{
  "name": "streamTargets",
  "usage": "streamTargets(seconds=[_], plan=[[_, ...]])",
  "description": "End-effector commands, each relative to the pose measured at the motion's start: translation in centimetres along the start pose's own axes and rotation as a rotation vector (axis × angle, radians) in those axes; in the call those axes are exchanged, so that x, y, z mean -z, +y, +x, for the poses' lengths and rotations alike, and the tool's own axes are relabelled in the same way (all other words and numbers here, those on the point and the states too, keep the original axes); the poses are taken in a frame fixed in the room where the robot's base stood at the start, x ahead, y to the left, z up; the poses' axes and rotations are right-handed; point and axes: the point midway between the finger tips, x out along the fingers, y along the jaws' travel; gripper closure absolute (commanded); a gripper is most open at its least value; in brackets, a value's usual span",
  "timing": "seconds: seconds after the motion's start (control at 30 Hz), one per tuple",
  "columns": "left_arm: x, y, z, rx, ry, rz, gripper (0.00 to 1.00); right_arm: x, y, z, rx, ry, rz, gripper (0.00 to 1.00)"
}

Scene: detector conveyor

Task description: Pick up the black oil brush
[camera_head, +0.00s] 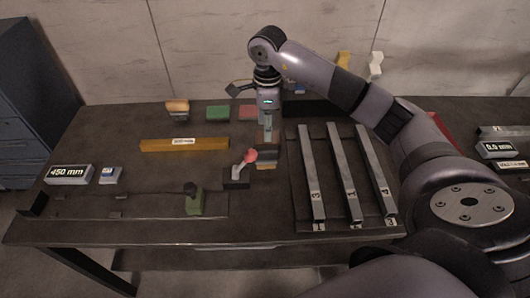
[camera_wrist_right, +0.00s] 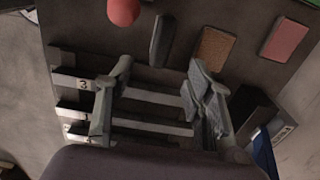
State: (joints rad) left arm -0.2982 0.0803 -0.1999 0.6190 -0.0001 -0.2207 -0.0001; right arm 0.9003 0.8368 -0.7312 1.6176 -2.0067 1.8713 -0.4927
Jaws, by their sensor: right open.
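I cannot clearly make out which thing is the black oil brush. A dark narrow block (camera_wrist_right: 162,40) lies at the top of the right wrist view. It seems to match the dark-topped piece with a yellowish front (camera_head: 265,157) in the head view. My right gripper (camera_head: 267,132) points down over the table, a little behind that piece and left of the steel bars. In the wrist view my right gripper's fingers (camera_wrist_right: 158,92) stand apart with nothing held between them. My left gripper is not in view.
Steel bars (camera_head: 350,180) lie to the right of the right gripper. A black stand with a red ball (camera_head: 250,156) is in front left. A long yellow bar (camera_head: 185,144), a green block (camera_head: 217,112) and a green holder with a black knob (camera_head: 194,203) lie further left.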

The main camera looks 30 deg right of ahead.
Motion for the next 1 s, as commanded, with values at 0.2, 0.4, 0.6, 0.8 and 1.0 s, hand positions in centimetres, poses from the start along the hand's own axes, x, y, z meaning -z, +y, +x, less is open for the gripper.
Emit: streamTargets(seconds=[0.2, 0.4, 0.6, 0.8, 1.0], plan=[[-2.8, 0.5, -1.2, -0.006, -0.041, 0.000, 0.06, 0.0, 0.1, 3.5, -0.002, 0.000, 0.000, 0.52], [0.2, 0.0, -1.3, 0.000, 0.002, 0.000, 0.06, -0.1, 0.0, 4.9, -0.002, -0.001, 0.000, 0.52], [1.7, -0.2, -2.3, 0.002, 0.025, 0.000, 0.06, -0.1, 0.1, 8.0, -0.004, 0.000, 0.001, 0.52], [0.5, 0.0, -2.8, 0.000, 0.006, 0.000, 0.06, -0.1, 0.1, 10.4, -0.002, -0.002, 0.000, 0.52], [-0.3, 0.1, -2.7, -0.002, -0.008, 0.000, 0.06, -0.1, 0.0, 10.7, 0.001, -0.002, -0.001, 0.52]])
